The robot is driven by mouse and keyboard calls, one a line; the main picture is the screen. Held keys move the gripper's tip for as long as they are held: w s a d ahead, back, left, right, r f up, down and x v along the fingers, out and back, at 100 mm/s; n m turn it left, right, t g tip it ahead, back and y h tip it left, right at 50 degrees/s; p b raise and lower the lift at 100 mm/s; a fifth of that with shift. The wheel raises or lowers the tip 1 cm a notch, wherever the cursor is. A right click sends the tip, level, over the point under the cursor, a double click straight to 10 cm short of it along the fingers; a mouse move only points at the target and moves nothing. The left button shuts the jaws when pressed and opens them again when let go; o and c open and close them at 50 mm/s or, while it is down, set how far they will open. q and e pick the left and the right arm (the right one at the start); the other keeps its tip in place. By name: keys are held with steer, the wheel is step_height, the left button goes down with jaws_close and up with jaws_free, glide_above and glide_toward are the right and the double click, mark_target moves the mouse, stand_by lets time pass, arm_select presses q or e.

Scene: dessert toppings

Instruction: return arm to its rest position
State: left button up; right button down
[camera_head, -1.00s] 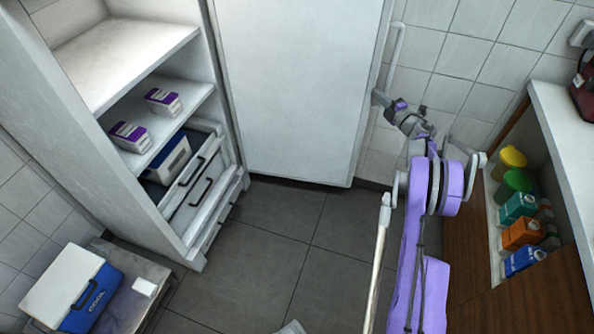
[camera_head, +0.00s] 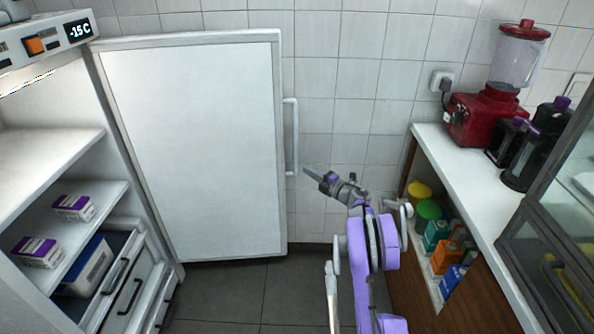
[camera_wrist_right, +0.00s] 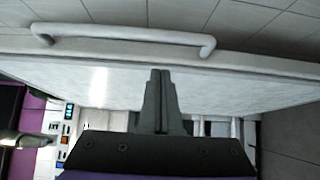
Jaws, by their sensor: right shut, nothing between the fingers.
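My right arm comes up from the bottom of the head view, purple and grey. Its gripper (camera_head: 308,172) is raised in front of the tiled wall, just right of the open freezer door (camera_head: 190,150) and near its handle (camera_head: 291,135). In the right wrist view the two dark fingers (camera_wrist_right: 160,74) are together with nothing between them. The door's white panel (camera_wrist_right: 215,88) and its handle (camera_wrist_right: 125,35) lie beyond them. I cannot tell whether the fingertips touch the door. My left gripper is not in view.
The open freezer at left holds two purple-white boxes (camera_head: 74,207) on a shelf and half-open drawers (camera_head: 125,290). At right, a counter (camera_head: 455,170) carries a red blender (camera_head: 485,115). Cartons and jars (camera_head: 436,232) stand on a shelf below. Grey floor (camera_head: 235,290) is clear.

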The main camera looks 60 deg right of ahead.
steer(key=shift+s+d, duration=0.3)
steer(key=shift+s, duration=0.35)
steer(key=shift+s+d, duration=0.3)
steer(key=shift+s, duration=0.3)
steer(key=shift+r, duration=0.1)
